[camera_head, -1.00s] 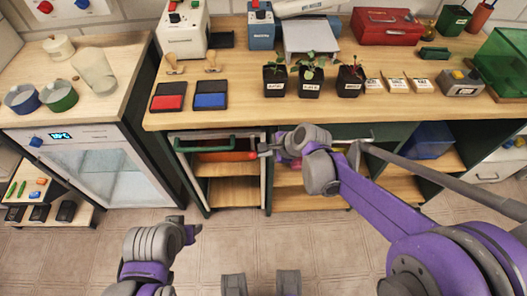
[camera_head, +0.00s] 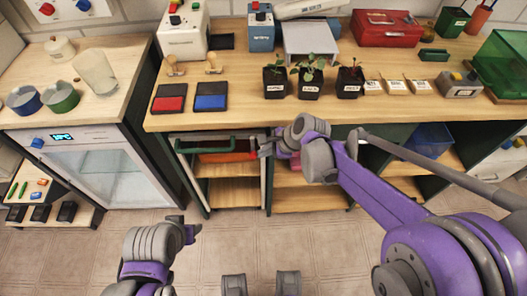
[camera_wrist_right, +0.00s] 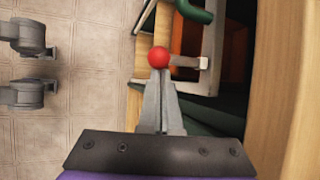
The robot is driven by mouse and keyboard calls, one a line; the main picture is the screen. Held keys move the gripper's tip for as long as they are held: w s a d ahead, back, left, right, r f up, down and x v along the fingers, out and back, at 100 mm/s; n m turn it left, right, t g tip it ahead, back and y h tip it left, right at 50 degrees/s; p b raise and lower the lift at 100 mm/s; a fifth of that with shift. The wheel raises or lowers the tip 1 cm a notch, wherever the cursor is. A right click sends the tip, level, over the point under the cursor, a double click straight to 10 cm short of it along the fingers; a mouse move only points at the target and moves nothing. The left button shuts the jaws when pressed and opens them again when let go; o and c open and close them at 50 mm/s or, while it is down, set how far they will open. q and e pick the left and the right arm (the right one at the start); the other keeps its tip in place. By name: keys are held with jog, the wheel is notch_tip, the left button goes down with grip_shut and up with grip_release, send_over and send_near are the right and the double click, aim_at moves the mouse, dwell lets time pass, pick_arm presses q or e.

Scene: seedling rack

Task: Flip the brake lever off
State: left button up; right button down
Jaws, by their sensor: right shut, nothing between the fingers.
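The brake lever shows in the right wrist view as a red ball knob (camera_wrist_right: 159,57) on a short grey stem, which runs right to a pale mount on the grey frame of the rack cart (camera_wrist_right: 212,75). My right gripper (camera_wrist_right: 161,84) is shut and empty, its fingertips at the near side of the knob; I cannot tell if they touch. In the head view my right gripper (camera_head: 264,147) is at the top right corner of the cart with the green handle (camera_head: 205,146), and the lever is hard to make out. My left gripper (camera_head: 186,228) is low at left, away from the cart; its jaws are unclear.
The cart stands under the wooden bench (camera_head: 350,105), whose edge is close to my right gripper. Seedling pots (camera_head: 310,83) and stamp pads (camera_head: 210,96) are on the bench. A glass-door cabinet (camera_head: 95,170) is at left. The floor in front is clear.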

jog(key=shift+a+r+g, duration=0.1)
jog(key=shift+r+g, duration=0.25)
jog(key=shift+g, duration=0.35)
dwell(1.2)
jog(key=shift+w+r+p, duration=0.1)
jog(key=shift+r+p, duration=0.3)
jog(key=shift+p, duration=0.05)
dwell(1.6)
jog(key=shift+r+p, duration=0.5)
jog(key=shift+r, duration=0.2)
notch_tip(320, 180, down, 4)
jog(key=d+b, duration=0.3)
jog(key=w+p+v, duration=0.2)
jog(key=v, duration=0.8)
jog(key=shift+r, duration=0.6)
jog(key=shift+s+a, duration=0.1)
jog(key=shift+s, duration=0.05)
